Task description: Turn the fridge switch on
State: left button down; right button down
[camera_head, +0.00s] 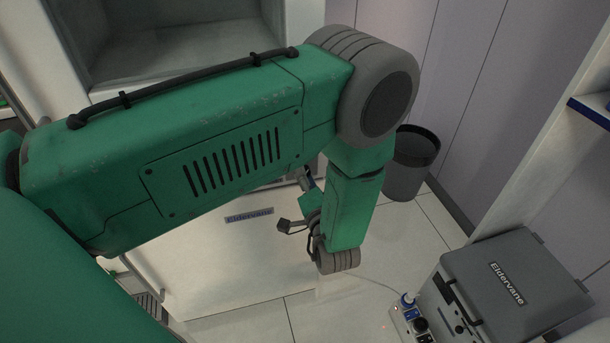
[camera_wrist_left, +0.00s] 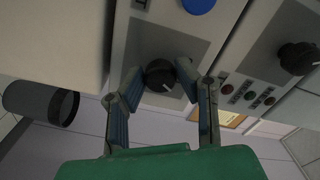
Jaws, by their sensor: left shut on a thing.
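The fridge switch appears as a black rotary knob (camera_wrist_left: 160,77) with a white mark, on a grey plate in the left wrist view. My left gripper (camera_wrist_left: 158,73) has one finger on either side of this knob and is shut on it. In the head view, the left gripper (camera_head: 297,208) is small and partly hidden behind my green arm, at the white front labelled Eldervane (camera_head: 250,215). The knob is hidden in the head view. My right gripper is in neither view.
A second black knob (camera_wrist_left: 297,58) sits at the right of the wrist view, near red and green buttons (camera_wrist_left: 248,95). A dark bin (camera_head: 412,160) stands by the wall. A grey case (camera_head: 520,283) and a power strip (camera_head: 410,322) are at lower right.

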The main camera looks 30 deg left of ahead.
pick_arm(q)
jog(key=shift+w+d, duration=0.1)
jog(key=shift+d, duration=0.05)
jog(key=c, duration=1.2)
grip_release()
jog(key=shift+w+f, duration=0.1)
jog(key=v, duration=1.2)
jog(key=shift+f, duration=0.1)
